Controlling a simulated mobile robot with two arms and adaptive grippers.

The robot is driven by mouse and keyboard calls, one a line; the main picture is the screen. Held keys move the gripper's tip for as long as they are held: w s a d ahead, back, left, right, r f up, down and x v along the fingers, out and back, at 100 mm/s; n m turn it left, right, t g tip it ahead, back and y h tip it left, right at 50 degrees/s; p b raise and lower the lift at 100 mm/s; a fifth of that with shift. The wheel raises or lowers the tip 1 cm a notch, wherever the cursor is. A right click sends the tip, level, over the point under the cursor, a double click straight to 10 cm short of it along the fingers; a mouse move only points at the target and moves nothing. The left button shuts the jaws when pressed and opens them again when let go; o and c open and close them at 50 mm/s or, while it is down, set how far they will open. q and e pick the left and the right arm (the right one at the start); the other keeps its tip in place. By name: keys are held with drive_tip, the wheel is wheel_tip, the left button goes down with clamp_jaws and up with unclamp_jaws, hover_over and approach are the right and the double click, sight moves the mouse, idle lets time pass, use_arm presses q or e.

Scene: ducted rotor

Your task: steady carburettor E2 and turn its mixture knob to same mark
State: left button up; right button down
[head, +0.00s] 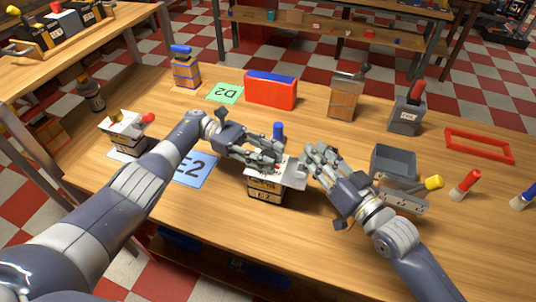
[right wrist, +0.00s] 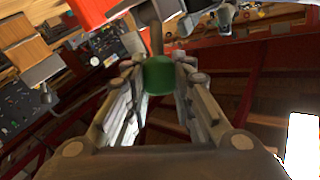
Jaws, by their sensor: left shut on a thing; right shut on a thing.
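Carburettor E2 (head: 265,188) stands upright on the table, a dark, labelled body with a pale top plate. A blue-tipped part (head: 278,130) shows just behind it. My left gripper (head: 272,157) is shut on the carburettor's upper part; its fingers hide the exact contact. My right gripper (head: 312,158) is at the carburettor's right side. In the right wrist view a green knob (right wrist: 158,76) sits between its fingers, and the gripper is shut on it. The knob is hidden in the head view, and I cannot read any mark.
A blue E2 mat (head: 196,170) lies left of the carburettor and a green D2 mat (head: 225,93) behind. Another carburettor (head: 125,130) stands at left. A red box (head: 270,92), grey bin (head: 393,163) and red frame (head: 479,146) stand around. The front table area is clear.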

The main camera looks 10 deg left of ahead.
sight(268, 154)
use_arm(q)
drive_tip(key=shift+s+f, duration=0.1)
drive_tip(key=shift+f, duration=0.15)
drive_tip(key=o, duration=1.1)
drive_tip(key=shift+r, duration=0.25)
wheel_tip(268, 154, up, 10)
drive_tip(key=shift+f, duration=0.15)
